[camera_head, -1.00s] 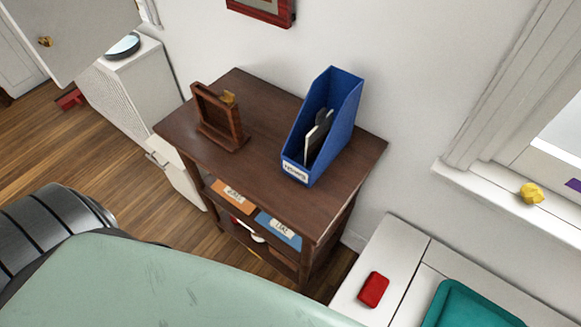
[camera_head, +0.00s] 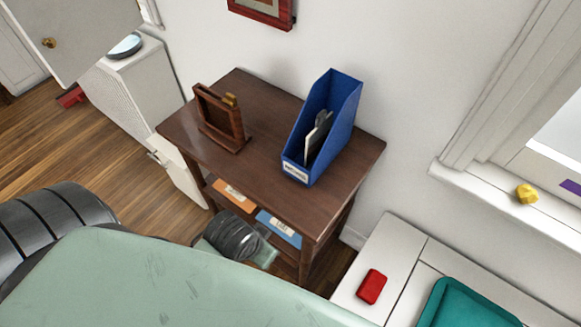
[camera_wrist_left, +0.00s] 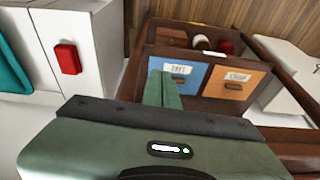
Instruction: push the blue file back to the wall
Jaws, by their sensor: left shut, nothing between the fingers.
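The blue file (camera_head: 335,140) is an upright magazine holder on top of the dark wooden cabinet (camera_head: 268,180). Its tall end is toward the white wall (camera_head: 395,65), and its low, labelled end faces the cabinet's front. Grey and white items stand inside it. I cannot tell the size of any gap to the wall. My left gripper shows in the left wrist view (camera_wrist_left: 163,88), its green fingers shut and empty in front of the cabinet's blue and orange drawers. My right gripper is out of view.
A wooden frame-like stand (camera_head: 220,118) is left of the file. A blue drawer (camera_head: 279,228) and an orange drawer (camera_head: 234,195) sit below the cabinet top. A white bench at lower right holds a red block (camera_head: 371,287) and a teal tray (camera_head: 470,305).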

